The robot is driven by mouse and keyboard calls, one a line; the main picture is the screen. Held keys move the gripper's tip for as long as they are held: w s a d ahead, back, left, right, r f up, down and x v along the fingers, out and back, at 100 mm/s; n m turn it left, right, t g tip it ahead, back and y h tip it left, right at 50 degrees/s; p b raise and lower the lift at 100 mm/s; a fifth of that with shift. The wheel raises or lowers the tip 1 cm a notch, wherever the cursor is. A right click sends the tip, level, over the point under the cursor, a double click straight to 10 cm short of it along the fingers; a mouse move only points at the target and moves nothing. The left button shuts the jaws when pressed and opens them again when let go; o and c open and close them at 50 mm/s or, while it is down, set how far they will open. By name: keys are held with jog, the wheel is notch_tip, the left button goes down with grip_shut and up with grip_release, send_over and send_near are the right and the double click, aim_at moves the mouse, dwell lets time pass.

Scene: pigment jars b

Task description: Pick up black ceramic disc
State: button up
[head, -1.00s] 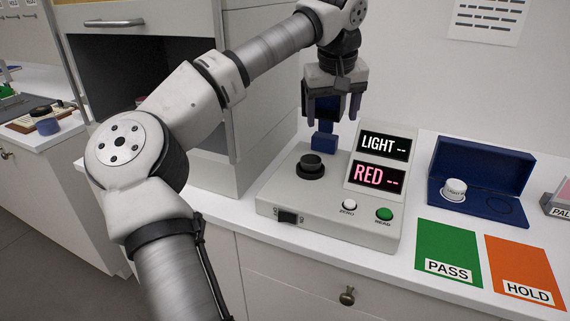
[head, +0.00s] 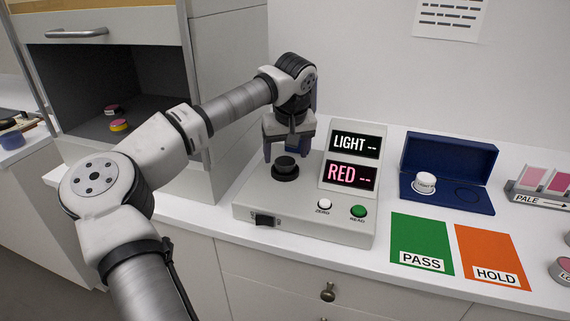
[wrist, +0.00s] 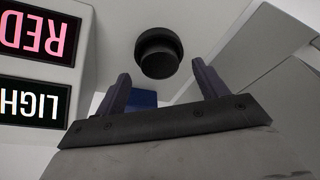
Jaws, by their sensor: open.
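The black ceramic disc (head: 286,165) appears as a black round piece on a dark round base, on the left part of the white-grey meter. It also shows in the wrist view (wrist: 158,50), beyond the fingertips. My gripper (head: 285,152) is open just above and behind it in the head view. In the wrist view my two fingers (wrist: 162,80) are spread, with the black piece ahead of the gap and not between them. I cannot tell where disc and base part.
The meter (head: 300,230) has LIGHT and RED displays. To its right are an open blue case (head: 450,202) holding a white disc (head: 425,182), and green PASS (head: 421,240) and orange HOLD (head: 492,255) cards. A grey cabinet (head: 228,90) stands left. A blue item (wrist: 143,98) shows behind my fingers.

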jog(key=x, duration=0.2)
jog(key=shift+w+f, duration=0.1)
jog(key=shift+f, duration=0.15)
jog(key=c, duration=1.1)
jog(key=shift+c, duration=0.2)
jog(key=shift+r, duration=0.15)
